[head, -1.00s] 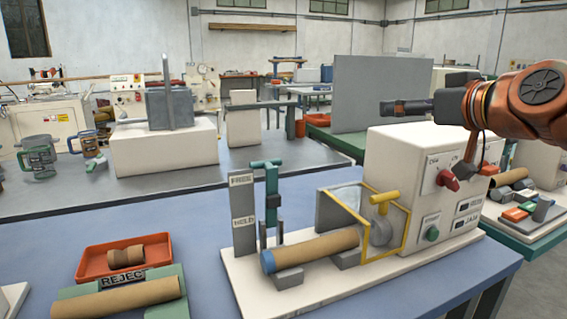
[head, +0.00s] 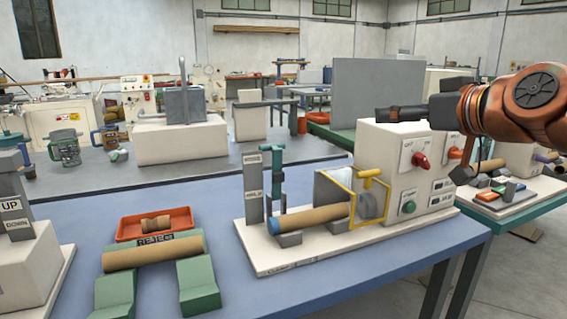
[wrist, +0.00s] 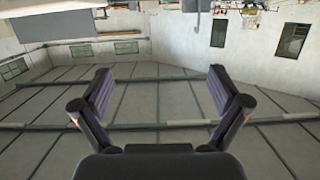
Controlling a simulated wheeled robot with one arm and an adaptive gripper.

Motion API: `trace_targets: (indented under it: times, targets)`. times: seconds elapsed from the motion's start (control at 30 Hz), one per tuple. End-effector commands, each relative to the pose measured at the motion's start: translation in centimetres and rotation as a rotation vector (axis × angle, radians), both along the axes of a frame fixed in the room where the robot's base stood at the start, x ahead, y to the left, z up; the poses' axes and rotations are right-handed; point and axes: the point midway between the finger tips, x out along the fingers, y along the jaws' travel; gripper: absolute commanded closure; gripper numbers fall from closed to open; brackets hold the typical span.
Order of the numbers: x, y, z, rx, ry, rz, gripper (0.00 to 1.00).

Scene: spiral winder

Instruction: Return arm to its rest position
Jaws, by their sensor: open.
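My gripper (head: 385,114) is at the upper right of the head view, at the end of my orange arm, raised above the table and pointing left. It is apart from the machine beneath it. The wrist view shows both fingers (wrist: 160,92) spread wide with nothing between them. That view looks across the room upside down, with ceiling and walls filling it. The winder machine (head: 400,150) stands on the blue table with a cardboard tube (head: 312,217) lying on its base.
Another tube (head: 152,253) lies across green supports in front of the red reject tray (head: 125,232). A white box with UP and DOWN labels (head: 25,255) stands at the left. A grey panel (head: 375,95) rises behind the machine. The air around my gripper looks clear.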

Motion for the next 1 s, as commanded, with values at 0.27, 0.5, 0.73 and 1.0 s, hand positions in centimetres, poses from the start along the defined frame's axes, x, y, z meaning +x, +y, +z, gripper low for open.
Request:
trace_targets:
  times: [0.27,0.5,0.73,1.0]
  targets:
    - [-1.2,2.8,-1.4,-0.043,0.120,0.031,0.02]
    - [-3.4,5.9,-4.2,-0.102,0.287,0.058,0.02]
    - [-8.4,8.1,-9.0,-0.188,0.584,0.045,0.02]
    - [-17.5,6.8,-14.6,-0.271,0.998,-0.067,0.02]
